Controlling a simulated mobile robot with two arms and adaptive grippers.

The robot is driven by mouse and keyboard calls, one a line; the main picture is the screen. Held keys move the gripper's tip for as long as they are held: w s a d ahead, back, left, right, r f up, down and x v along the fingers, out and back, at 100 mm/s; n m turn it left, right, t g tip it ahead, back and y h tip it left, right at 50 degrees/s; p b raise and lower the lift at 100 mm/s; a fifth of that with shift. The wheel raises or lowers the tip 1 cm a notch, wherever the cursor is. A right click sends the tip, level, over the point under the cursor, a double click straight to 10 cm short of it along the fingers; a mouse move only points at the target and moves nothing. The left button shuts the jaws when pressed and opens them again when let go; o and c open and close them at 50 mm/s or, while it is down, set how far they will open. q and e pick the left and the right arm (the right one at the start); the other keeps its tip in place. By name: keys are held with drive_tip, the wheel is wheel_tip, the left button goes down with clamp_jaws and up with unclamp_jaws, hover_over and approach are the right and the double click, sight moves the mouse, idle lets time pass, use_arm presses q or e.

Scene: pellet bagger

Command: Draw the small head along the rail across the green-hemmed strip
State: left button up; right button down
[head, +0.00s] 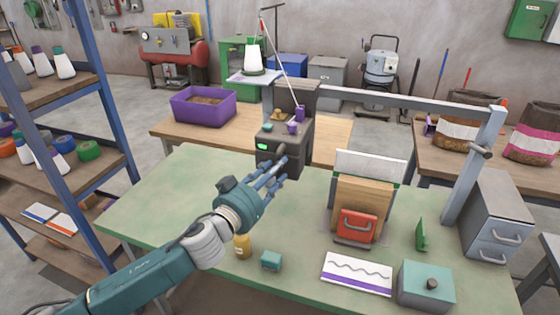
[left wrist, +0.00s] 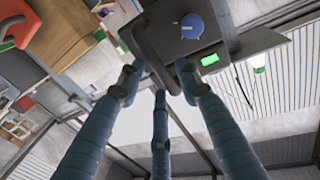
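The small head (head: 285,143) is a dark box with a green lit display, at the left end of the grey rail (head: 400,101). A dark bar handle sticks out of its front; it also shows in the left wrist view (left wrist: 150,58). My right gripper is not in view.
The rail ends at a grey post (head: 474,165).

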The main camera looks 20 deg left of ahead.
use_arm(q)
drive_tip(key=shift+x, duration=1.35)
clamp_jaws()
drive_tip(key=shift+d, duration=0.15)
